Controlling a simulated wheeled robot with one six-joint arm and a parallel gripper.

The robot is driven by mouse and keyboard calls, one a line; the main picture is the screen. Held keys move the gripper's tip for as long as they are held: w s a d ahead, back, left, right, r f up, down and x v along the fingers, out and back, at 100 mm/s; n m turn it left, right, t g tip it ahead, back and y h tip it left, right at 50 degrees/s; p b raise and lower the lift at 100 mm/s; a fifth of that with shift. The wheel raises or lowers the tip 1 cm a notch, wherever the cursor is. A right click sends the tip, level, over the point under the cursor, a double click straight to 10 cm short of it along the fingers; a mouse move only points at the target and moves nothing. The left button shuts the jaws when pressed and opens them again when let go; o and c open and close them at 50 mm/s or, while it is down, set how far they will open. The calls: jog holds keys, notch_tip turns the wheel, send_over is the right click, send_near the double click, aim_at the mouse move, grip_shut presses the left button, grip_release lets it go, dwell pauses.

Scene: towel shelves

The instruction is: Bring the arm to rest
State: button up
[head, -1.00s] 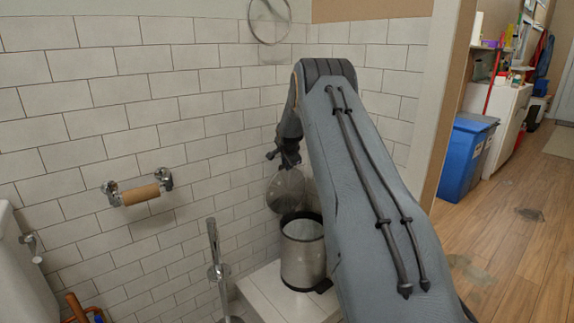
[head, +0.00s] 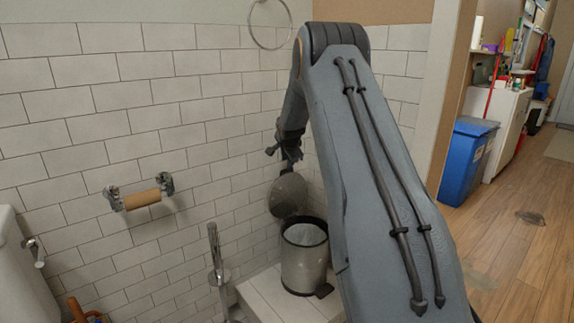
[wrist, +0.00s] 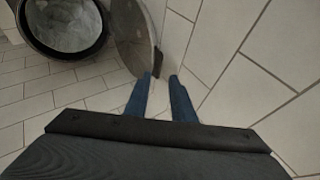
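My arm reaches up across the middle of the head view, with its elbow high and its wrist hanging down near the tiled wall. My gripper (wrist: 165,76) shows two blue fingers in the wrist view. In the head view the fingers are too small to make out, just above the bin's raised lid. The round grey lid (head: 287,195) also shows in the wrist view (wrist: 136,32), close beyond the left fingertip; I cannot tell whether they touch.
The open metal bin (head: 303,266) stands on a white tiled ledge (head: 275,297) below my wrist. A toilet brush handle (head: 215,262), paper roll holder (head: 142,198) and toilet (head: 22,275) are at left. A metal ring (head: 270,24) hangs above. Wooden floor is open at right.

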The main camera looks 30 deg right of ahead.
jog(key=shift+s+a+r, duration=0.1)
jog(key=shift+s+r, duration=0.1)
jog(key=shift+s, duration=0.05)
dwell(0.3)
